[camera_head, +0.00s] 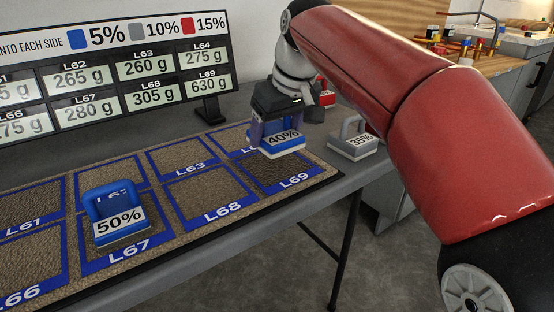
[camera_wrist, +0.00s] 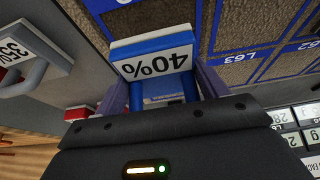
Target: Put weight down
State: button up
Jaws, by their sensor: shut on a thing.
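My gripper (camera_head: 275,128) is shut on a blue weight marked 40% (camera_head: 284,142). In the wrist view the same weight (camera_wrist: 153,58) sits between the two fingers, its white label upside down. It appears in front of the L64 square (camera_head: 235,137) and by the far edge of the L69 square (camera_head: 285,172), near the right end of the mat. I cannot tell for sure whether it touches the mat. A blue 50% weight (camera_head: 118,218) stands upright on the L67 square.
A grey 35% weight (camera_head: 354,146) stands on the table right of the mat, with a red weight (camera_head: 325,97) behind it. A display of gram readings (camera_head: 110,80) stands along the back. The L68 (camera_head: 205,192) and L63 (camera_head: 180,158) squares are clear.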

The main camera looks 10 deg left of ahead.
aim_at(277, 166)
jog(key=shift+f+b, duration=0.5)
jog(key=shift+f, duration=1.85)
jog(key=shift+f, duration=0.1)
jog(key=shift+f, duration=0.15)
jog(key=o, duration=1.1)
jog(key=shift+o, duration=0.2)
